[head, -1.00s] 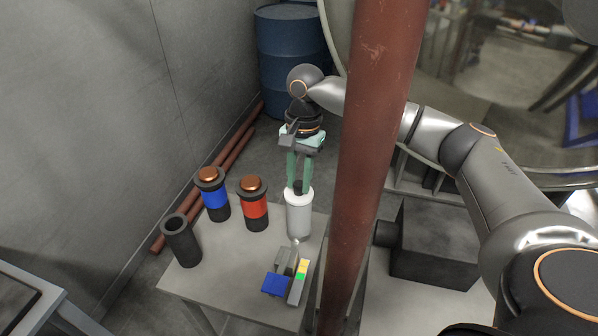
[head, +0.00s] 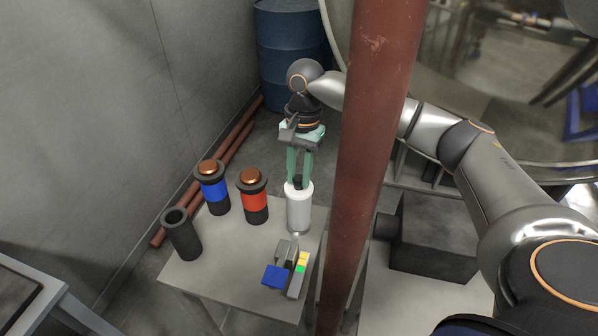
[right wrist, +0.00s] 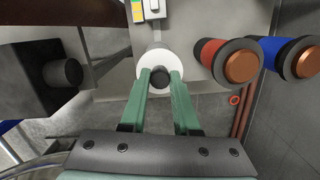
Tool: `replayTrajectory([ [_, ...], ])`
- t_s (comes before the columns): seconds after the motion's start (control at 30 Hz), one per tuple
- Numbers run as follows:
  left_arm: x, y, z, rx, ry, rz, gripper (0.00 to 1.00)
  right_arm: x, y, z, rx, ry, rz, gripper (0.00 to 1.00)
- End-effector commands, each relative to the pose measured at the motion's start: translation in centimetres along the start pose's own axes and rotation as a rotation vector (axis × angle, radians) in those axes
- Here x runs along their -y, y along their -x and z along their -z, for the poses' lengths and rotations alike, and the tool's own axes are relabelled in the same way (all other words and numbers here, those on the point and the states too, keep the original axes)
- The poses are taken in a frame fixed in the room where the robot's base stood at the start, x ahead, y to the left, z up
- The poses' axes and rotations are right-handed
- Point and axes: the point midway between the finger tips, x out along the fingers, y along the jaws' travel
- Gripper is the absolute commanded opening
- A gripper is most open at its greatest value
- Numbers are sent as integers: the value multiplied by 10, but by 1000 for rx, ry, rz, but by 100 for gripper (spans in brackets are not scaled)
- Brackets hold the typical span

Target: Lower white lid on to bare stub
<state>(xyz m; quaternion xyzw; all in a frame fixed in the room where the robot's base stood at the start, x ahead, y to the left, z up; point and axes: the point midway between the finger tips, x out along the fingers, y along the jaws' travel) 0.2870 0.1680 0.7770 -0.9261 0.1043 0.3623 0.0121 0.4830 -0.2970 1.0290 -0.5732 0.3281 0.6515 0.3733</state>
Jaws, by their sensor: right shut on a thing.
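The white lid (head: 299,190), a round disc with a dark knob (head: 298,181), is at the top of a pale grey cylinder (head: 299,213) standing on the small table. My right gripper (head: 299,178) comes from above, its green fingers shut on the knob. In the right wrist view the white lid (right wrist: 142,78) shows as a ring around the dark knob (right wrist: 159,77), between the fingertips of my right gripper (right wrist: 159,75). The lid looks roughly level and in line with the cylinder. I cannot tell whether it touches. My left gripper is not in view.
On the table (head: 228,262) stand a dark open tube (head: 182,236), a blue-banded cylinder (head: 214,193) and a red-banded cylinder (head: 254,200), both copper-topped. A blue-and-grey device (head: 285,272) lies in front. A rust-red post (head: 365,150) rises close on the right.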

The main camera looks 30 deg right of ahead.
Motion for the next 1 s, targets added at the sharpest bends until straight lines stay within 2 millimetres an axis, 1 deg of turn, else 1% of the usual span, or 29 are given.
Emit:
replayTrajectory([
  [0.27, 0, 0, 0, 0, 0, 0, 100, 0, -1, 0, 0, 0, 0, 0],
  [0.3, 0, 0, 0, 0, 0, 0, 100, 0, -1, 0, 0, 0, 0, 32],
  [0.6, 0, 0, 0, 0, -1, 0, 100, 0, -1, 0, 0, 0, 0, 65],
  [0.87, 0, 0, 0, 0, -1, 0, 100, 0, 0, 0, -1, 0, 0, 65],
  [0.97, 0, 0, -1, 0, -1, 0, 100, 1, 7, 0, -1, 0, 2, 65],
  [1.0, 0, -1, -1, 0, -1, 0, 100, 1, 12, 0, -1, 0, 2, 65],
])
